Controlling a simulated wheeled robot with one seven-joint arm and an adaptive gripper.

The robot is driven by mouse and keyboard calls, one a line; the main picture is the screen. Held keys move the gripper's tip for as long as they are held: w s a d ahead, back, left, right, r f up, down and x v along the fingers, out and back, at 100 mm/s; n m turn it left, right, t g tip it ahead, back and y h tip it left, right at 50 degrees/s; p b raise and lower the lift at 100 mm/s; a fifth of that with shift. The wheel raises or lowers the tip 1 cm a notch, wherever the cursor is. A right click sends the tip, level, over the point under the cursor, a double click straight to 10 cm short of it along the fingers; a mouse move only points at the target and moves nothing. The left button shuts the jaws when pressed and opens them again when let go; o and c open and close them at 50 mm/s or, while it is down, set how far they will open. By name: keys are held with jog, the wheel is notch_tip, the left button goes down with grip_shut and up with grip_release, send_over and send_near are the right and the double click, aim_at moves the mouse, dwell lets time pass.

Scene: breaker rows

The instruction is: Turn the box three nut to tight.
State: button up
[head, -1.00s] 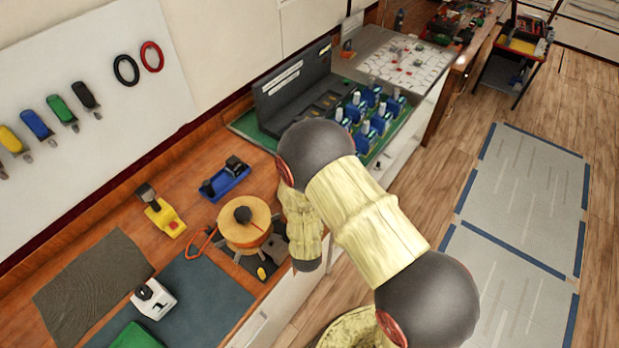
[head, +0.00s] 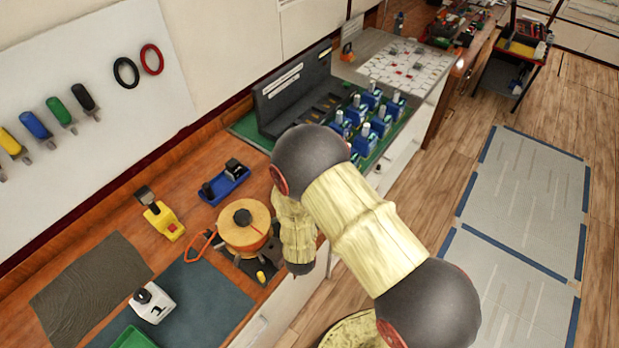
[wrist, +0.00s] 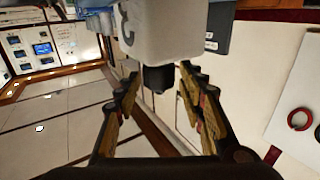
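In the wrist view a pale box marked 3 (wrist: 160,28), its number upside down, fills the top middle. Its black nut (wrist: 158,78) points down in the picture, between the fingers of my gripper (wrist: 159,90). The two fingers stand apart on either side of the nut, with a gap visible on both sides. I cannot tell from this view how deep the nut sits between them. In the head view my gripper is hidden by my arm, and I cannot tell which box there is number three.
Blue boxes with pale tops (head: 370,122) stand in rows at the bench's far part. The wall board (head: 80,40) holds tools and rings.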

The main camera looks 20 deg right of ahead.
dwell(0.3)
jog(key=v, duration=1.2)
jog(key=shift+w+d, duration=0.1)
